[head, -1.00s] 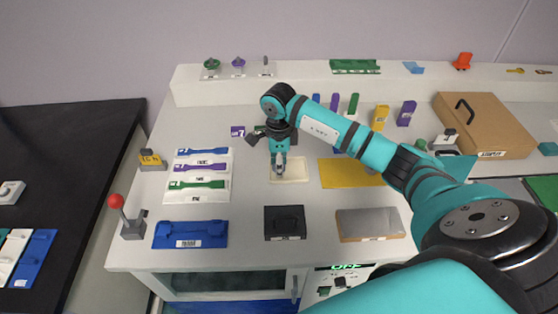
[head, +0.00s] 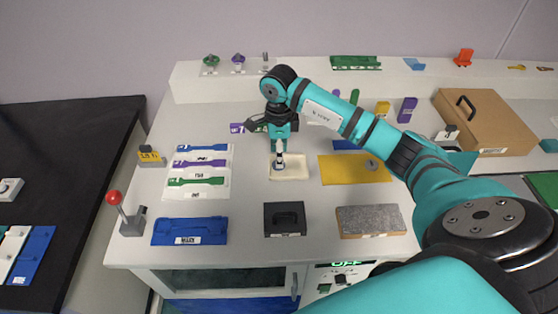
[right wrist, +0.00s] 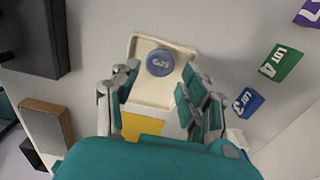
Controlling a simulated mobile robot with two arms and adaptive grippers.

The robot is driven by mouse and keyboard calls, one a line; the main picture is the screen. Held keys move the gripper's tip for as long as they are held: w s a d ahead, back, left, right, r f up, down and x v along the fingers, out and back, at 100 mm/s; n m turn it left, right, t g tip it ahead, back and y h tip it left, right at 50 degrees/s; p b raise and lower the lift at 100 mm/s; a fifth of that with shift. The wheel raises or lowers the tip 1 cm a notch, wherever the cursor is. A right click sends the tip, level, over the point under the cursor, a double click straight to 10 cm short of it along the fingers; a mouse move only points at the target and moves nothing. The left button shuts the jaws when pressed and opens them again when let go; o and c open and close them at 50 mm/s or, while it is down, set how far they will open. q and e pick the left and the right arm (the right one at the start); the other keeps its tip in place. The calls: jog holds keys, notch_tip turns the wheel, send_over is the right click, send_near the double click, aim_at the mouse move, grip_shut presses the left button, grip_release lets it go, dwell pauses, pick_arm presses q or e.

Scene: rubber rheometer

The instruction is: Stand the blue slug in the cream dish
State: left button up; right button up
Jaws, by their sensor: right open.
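The cream dish (head: 300,172) lies on the white bench below my right gripper (head: 279,163), and it also shows in the right wrist view (right wrist: 138,50). The blue slug (right wrist: 160,62) is a short cylinder inside the dish, towards its far end in the right wrist view. Its round, marked top face points at the camera, so it appears to stand upright. My right gripper is open, with its fingers (right wrist: 150,98) apart on either side and a gap between them and the slug. In the head view the gripper largely hides the slug. My left gripper is out of view.
A yellow mat (head: 340,175) with a small grey piece (head: 372,165) lies right of the dish. A black block (head: 284,220) and a grey-topped block (head: 370,221) stand in front. Coloured lot blocks (head: 407,109) stand behind. White specimen trays (head: 205,191) lie left.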

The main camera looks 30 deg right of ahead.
notch_tip(320, 180, up, 9)
jog(key=b, duration=0.1)
jog(key=shift+f, duration=0.1)
